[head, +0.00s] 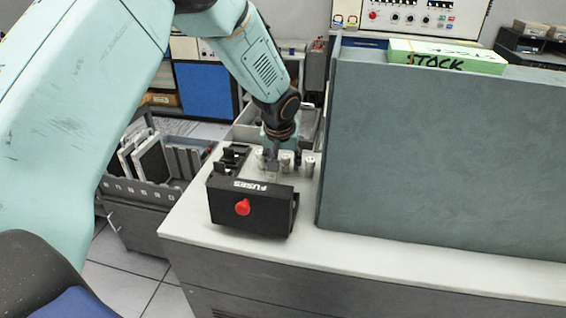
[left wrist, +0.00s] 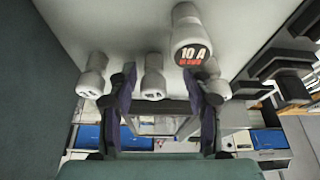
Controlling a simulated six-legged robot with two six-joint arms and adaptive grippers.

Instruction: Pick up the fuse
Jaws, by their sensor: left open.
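Several small grey fuses stand on the white counter behind the black fuse box; one shows right of my gripper in the head view (head: 309,165). In the left wrist view, one fuse (left wrist: 152,78) appears between my fingertips, with others to either side, including a larger one (left wrist: 187,28) with a "10 A" label. My left gripper (head: 272,170) points down among the fuses, open; it also shows in the left wrist view (left wrist: 160,80). I cannot tell whether a finger touches a fuse. My right gripper is not in view.
The black box (head: 252,207) marked "FUSES" has a red knob and stands just in front of the fuses. A tall grey panel (head: 440,155) rises close on the right. A grey tray (head: 245,125) is behind the gripper.

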